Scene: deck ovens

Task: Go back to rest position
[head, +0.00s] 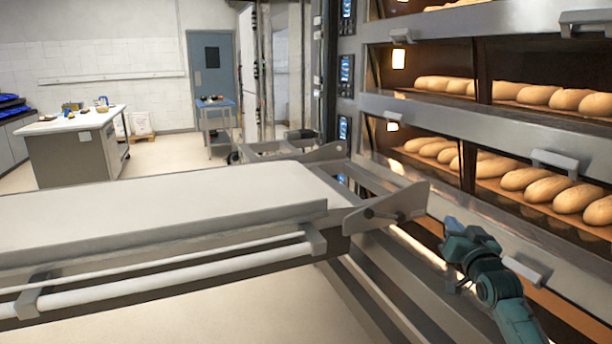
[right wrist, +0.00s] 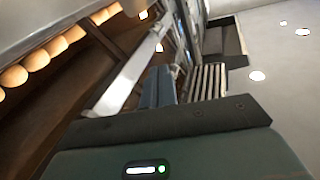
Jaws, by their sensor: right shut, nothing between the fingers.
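My right gripper (head: 456,238) is at the lower right of the head view, in front of the deck oven (head: 520,212). It is shut and empty, apart from the bread. Part of it is hidden by its own teal wrist. In the right wrist view, my dark gripper body fills the bottom, with the oven front tilted at the left. My left gripper is not in view.
Loaves (head: 525,178) lie on the oven decks behind glass, with handles (head: 555,162) jutting out. A long pale loader table (head: 160,205) crosses the left and middle. A worktable (head: 75,125) and blue door (head: 211,80) stand behind. Floor shows between them.

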